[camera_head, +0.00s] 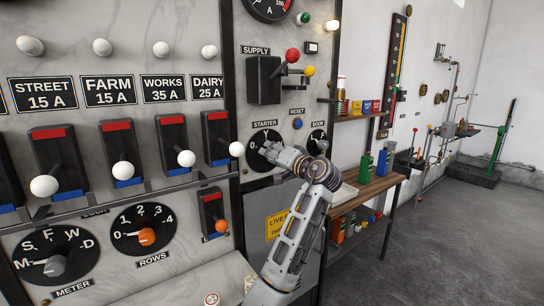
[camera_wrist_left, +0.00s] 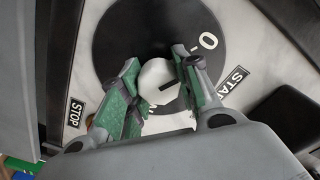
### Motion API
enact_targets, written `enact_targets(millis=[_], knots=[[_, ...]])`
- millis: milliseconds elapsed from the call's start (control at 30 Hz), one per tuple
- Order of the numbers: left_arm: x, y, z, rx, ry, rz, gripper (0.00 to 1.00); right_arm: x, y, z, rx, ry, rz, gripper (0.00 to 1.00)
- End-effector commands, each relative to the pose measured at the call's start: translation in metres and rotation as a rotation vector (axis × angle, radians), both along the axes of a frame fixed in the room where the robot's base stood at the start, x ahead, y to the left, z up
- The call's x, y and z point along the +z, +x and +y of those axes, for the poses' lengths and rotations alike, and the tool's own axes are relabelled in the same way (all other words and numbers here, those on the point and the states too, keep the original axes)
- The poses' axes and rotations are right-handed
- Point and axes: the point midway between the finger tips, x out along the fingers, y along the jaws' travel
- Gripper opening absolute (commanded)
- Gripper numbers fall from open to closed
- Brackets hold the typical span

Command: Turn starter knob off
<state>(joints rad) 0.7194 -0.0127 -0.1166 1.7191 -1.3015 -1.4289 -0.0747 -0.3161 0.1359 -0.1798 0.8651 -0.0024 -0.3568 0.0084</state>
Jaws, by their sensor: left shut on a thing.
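The starter dial (camera_head: 257,137) is a black disc under the STARTER label on the pale panel. My left gripper (camera_head: 268,149) is in front of it and hides its knob in the head view. In the left wrist view, the pale round starter knob (camera_wrist_left: 158,78) sits between the green-padded fingers of the left gripper (camera_wrist_left: 156,92), which are shut on it. A dark mark shows on the knob. The black dial (camera_wrist_left: 115,45) carries a white 0 at its upper right; STOP and START plates lie on either side. My right gripper is not in view.
A white ball-ended lever (camera_head: 236,148) stands close left of the gripper. The SUPPLY switch (camera_head: 264,80) is higher up. A wooden bench (camera_head: 372,187) stands to the right.

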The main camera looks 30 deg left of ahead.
Motion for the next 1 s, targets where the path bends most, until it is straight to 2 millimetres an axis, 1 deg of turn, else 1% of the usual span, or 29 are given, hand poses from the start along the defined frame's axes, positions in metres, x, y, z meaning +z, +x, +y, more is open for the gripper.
enact_targets(millis=[33,300,333,500,833,1000], knots=[[-0.0047,0.0005,-0.0008,0.001,-0.007,0.006,0.08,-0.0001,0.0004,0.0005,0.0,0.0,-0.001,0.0],[-0.0044,0.0005,-0.0008,0.001,-0.008,0.005,0.08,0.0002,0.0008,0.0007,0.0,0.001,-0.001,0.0],[-0.0044,0.0005,-0.0008,0.001,-0.008,0.005,0.33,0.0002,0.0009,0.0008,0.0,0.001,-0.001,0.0],[-0.0031,0.0004,-0.0005,0.001,-0.005,0.004,0.54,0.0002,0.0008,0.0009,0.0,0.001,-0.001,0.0],[-0.0008,0.0,-0.0004,0.001,-0.002,0.001,0.54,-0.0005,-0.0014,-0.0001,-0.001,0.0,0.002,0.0],[-0.0008,-0.0019,-0.0053,0.0,-0.001,0.001,0.54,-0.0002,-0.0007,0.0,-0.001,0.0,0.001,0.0]])
